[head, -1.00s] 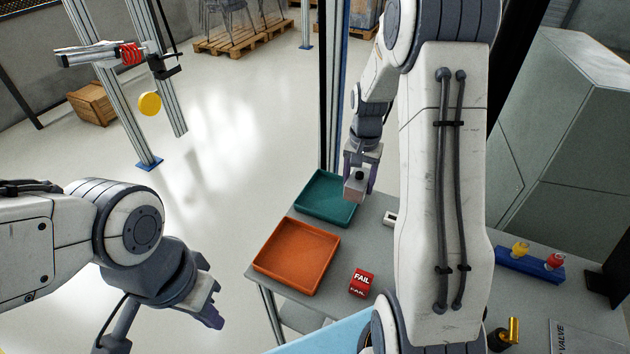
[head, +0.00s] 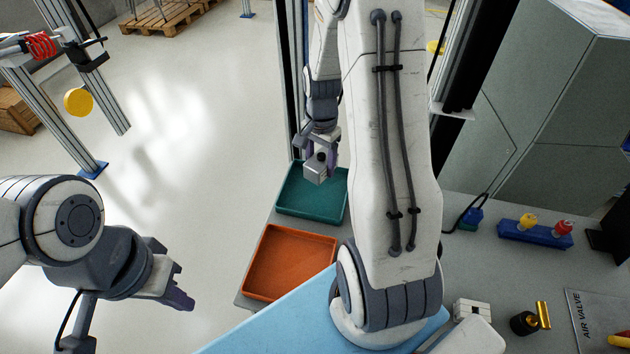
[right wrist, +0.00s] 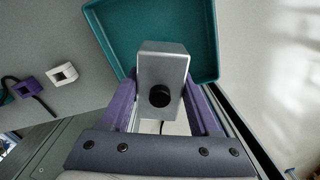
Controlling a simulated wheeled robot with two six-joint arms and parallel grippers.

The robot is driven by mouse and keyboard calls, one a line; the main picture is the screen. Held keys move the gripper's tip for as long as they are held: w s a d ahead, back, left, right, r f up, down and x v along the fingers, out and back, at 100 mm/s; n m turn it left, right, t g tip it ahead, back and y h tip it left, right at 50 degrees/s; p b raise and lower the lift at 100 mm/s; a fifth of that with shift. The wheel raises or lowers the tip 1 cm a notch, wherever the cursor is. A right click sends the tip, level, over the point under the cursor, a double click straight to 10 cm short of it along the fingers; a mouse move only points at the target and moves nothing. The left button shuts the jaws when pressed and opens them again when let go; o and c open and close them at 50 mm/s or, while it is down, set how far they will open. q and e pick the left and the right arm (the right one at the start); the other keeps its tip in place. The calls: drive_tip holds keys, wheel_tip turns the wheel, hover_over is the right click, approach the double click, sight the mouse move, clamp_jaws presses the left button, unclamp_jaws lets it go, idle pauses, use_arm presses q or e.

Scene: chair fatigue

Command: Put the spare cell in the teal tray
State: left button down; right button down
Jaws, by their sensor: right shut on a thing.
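The teal tray (head: 309,205) lies at the far left corner of the grey table, and its inside looks empty where it shows. My right gripper (head: 319,158) is shut on the spare cell (head: 316,172), a grey metal block with a round black knob. The cell is held at the tray's back part in the head view, seemingly above it. In the right wrist view the cell (right wrist: 162,66) sits between the purple fingers, with the teal tray (right wrist: 206,42) behind and below it. My left gripper (head: 178,285) is empty and looks open, off the table's left side.
An orange tray (head: 290,262) lies in front of the teal one. A blue holder (head: 535,232) with yellow and red knobs stands at the right. A purple block (right wrist: 23,89) and a white block (right wrist: 62,74) show in the wrist view. My right arm hides the table's middle.

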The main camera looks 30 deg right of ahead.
sight(316, 193)
drive_tip(key=shift+s+a+f, duration=0.25)
drive_tip(key=shift+a+f, duration=0.15)
drive_tip(key=shift+a, duration=0.15)
drive_tip(key=shift+s+a+f, duration=0.25)
drive_tip(key=shift+a+f, duration=0.1)
drive_tip(key=shift+a, duration=0.2)
drive_tip(key=shift+f, duration=1.95)
drive_tip(key=shift+f, duration=0.1)
drive_tip(key=shift+c, duration=0.6)
unclamp_jaws()
